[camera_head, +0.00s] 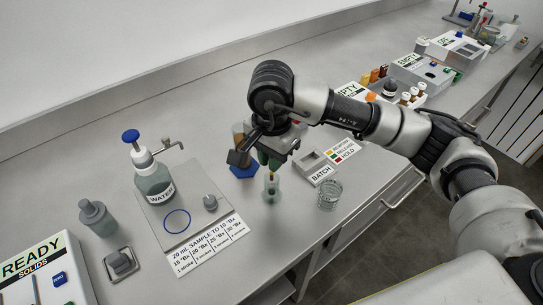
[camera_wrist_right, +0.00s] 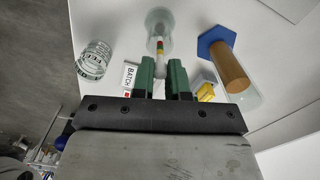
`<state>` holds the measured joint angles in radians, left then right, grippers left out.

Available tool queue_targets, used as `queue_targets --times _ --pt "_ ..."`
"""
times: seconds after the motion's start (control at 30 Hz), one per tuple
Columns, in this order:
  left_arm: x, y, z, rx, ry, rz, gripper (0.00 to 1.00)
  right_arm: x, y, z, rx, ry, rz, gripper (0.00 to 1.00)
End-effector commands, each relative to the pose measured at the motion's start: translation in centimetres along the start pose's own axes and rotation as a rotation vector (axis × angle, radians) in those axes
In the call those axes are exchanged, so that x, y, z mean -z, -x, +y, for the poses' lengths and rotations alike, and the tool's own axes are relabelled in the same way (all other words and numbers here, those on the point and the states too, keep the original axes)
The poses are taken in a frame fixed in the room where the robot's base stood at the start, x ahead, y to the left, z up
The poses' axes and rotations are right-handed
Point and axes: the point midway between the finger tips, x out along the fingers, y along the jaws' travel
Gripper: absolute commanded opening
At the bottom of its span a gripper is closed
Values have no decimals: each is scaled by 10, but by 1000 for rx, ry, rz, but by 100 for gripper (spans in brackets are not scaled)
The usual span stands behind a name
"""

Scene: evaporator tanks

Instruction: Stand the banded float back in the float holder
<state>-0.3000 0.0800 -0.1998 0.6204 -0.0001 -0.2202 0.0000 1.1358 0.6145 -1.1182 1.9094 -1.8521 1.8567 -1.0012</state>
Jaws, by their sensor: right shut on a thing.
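My right gripper (camera_head: 270,163) points down over the counter with its green fingertips shut on the banded float. The float (camera_head: 271,178) is a thin stem with red and yellow bands; it also shows between the green fingers in the right wrist view (camera_wrist_right: 159,47). The float holder (camera_head: 271,195) is a clear, greenish glass tube directly below the fingers, and it also shows in the right wrist view (camera_wrist_right: 158,17). The float's lower part lines up with the holder's mouth; I cannot tell how deep it reaches. My left gripper is not in view.
A cylinder of amber liquid (camera_wrist_right: 231,68) on a blue hexagonal base (camera_head: 243,172) stands close behind the gripper. A WATER bottle (camera_head: 152,180) stands left on a grey board.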

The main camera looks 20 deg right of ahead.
Motion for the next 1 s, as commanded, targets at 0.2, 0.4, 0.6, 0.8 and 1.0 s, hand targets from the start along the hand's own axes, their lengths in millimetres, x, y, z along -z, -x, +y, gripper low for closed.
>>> queue_targets --times 0.2,0.4,0.6,0.8,1.0 --pt "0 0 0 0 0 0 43 0 0 0 0 0 0 0" --pt "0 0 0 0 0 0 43 0 0 0 0 0 0 36" --pt "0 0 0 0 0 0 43 0 0 0 0 0 0 44" --pt "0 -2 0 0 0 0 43 0 4 0 1 0 0 44" --pt "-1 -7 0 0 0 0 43 0 35 -1 6 1 2 44"
